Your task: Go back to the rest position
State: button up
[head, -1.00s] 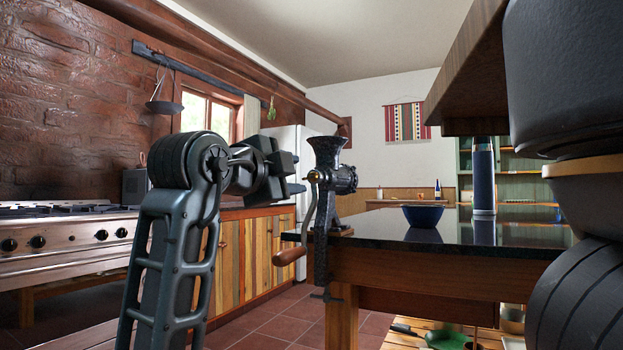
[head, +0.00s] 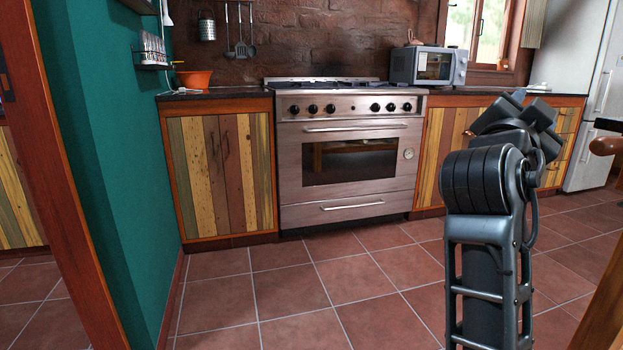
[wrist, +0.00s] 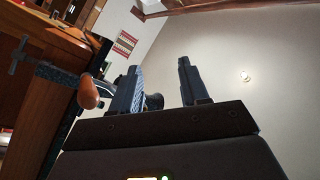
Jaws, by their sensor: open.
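My gripper (wrist: 160,85) shows in the wrist view with its two dark fingers apart and nothing between them. Behind the fingers are the pale wall and ceiling of the room. In the head view my arm stands at the right, with its end pointing away toward the counter; the fingers cannot be made out there.
A steel stove (head: 345,160) and a microwave (head: 428,66) stand along the brick wall. A green wall (head: 110,150) is at the left. The tiled floor (head: 300,290) ahead is clear. A grinder's wooden handle (wrist: 88,92) is close left of the fingers in the wrist view.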

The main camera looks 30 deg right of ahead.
jog(key=a+f+n+t+y, duration=0.5)
jog(key=a+f+n, duration=0.25)
jog(key=f, duration=0.35)
jog(key=a+f+n+t+y, duration=0.55)
jog(key=f+n, duration=0.35)
jog(key=f, duration=0.2)
jog(key=s+a+f+n+y, duration=0.35)
jog(key=s+a+f, duration=0.3)
jog(key=s, duration=0.25)
jog(key=s+a+f+n+y, duration=0.2)
jog(key=s+a+f+y, duration=0.35)
jog(key=s+a, duration=0.3)
jog(key=s+a+g, duration=0.1)
jog(key=s+a, duration=0.1)
jog(key=s, duration=0.8)
notch_tip(320, 180, up, 30)
jog(key=p, duration=2.9)
jog(key=shift+d+f+y, duration=0.15)
jog(key=shift+d+y, duration=0.1)
jog(key=shift+y, duration=0.1)
jog(key=shift+w, duration=0.15)
